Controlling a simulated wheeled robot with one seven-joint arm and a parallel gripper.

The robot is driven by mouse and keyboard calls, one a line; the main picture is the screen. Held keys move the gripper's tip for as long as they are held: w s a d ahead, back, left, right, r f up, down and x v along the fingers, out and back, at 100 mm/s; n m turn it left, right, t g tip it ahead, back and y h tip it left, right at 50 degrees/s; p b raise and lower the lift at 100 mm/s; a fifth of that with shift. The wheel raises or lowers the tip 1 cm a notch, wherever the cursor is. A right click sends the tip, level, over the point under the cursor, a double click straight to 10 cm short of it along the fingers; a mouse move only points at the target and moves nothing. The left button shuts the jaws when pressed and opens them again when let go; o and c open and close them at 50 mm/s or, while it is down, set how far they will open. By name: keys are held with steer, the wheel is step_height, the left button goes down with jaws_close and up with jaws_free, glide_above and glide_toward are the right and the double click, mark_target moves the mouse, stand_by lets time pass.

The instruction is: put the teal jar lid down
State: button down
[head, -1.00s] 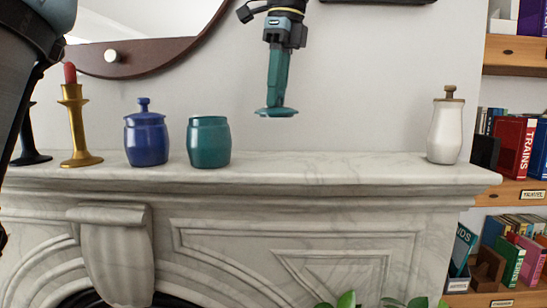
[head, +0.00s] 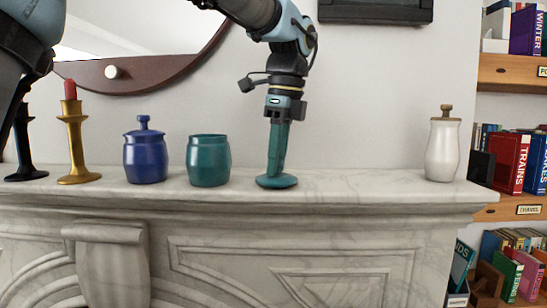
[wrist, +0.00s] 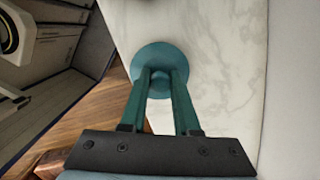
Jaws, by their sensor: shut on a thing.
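The teal jar lid (head: 277,182) is a flat round disc at the marble mantel's top, right of the open teal jar (head: 209,161). It looks level and appears to touch the marble. My gripper (head: 276,172) points down and is shut on the lid's knob. In the wrist view the lid (wrist: 160,54) lies beyond the two teal fingers of my gripper (wrist: 156,84), over the white marble. The knob is mostly hidden between the fingertips. The teal jar has no lid on it.
The marble mantel (head: 350,190) is clear between the lid and a white jar (head: 443,150) at the right. A lidded blue jar (head: 145,157) and a gold candlestick (head: 76,150) stand at the left. In the wrist view the mantel's edge drops to a wooden floor (wrist: 108,112).

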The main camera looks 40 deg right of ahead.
mark_target(284, 175)
steer(key=shift+f, duration=0.15)
steer(key=c, duration=0.6)
jaws_free()
steer(key=shift+c, duration=0.2)
step_height(284, 175, up, 12)
steer(key=s, duration=0.1)
steer(key=shift+d, duration=0.4)
steer(key=shift+s, duration=0.1)
